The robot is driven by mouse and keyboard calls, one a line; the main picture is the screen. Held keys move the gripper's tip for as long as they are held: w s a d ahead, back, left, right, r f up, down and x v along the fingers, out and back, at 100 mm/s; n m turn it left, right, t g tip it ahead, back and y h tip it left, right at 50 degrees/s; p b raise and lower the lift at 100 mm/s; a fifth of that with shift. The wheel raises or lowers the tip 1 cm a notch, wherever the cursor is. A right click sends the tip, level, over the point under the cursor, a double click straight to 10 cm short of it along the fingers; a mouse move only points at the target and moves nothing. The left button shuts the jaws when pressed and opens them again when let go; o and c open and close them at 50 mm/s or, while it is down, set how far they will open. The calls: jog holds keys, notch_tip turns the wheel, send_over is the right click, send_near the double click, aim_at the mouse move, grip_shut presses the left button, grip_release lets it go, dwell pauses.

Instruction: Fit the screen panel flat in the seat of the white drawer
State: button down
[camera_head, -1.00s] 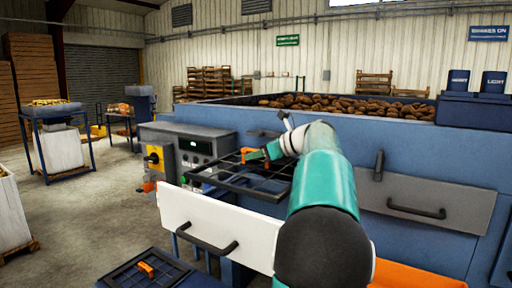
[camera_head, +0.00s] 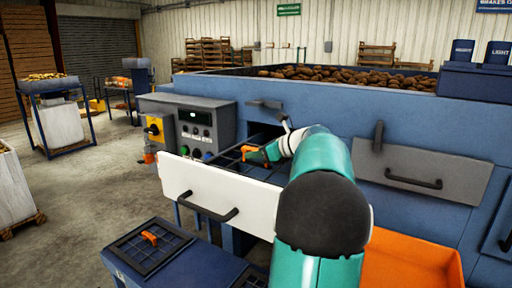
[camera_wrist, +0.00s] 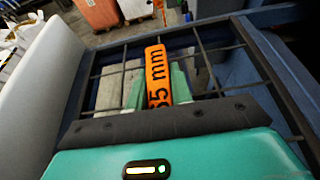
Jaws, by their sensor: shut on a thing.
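The white drawer (camera_head: 222,193) stands pulled out of the blue grader, its front facing me. My gripper (camera_head: 259,155) is shut on the orange handle (camera_wrist: 158,75) of the screen panel (camera_head: 229,160), a dark grid frame. The handle's label ends in "5 mm"; its first part is partly hidden. The panel lies behind the drawer's white front, near the level of its top edge. In the wrist view the panel's bars (camera_wrist: 265,70) spread across the drawer between its white front (camera_wrist: 48,75) and the grader. My arm hides its right part. I cannot tell whether it rests in the seat.
Another grid panel with an orange handle (camera_head: 150,238) lies on a blue stand (camera_head: 180,270) below left. A control box (camera_head: 192,125) is left of the drawer. A grey closed drawer (camera_head: 435,180) and an orange chute (camera_head: 415,262) are at right.

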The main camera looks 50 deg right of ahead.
jog(key=shift+f, duration=0.65)
dwell(0.5)
jog(key=c, duration=1.2)
grip_release()
jog(key=shift+o, duration=0.2)
jog(key=shift+f, duration=0.1)
jog(key=shift+s, duration=0.15)
jog(key=v, duration=1.3)
jog(key=shift+s, duration=0.3)
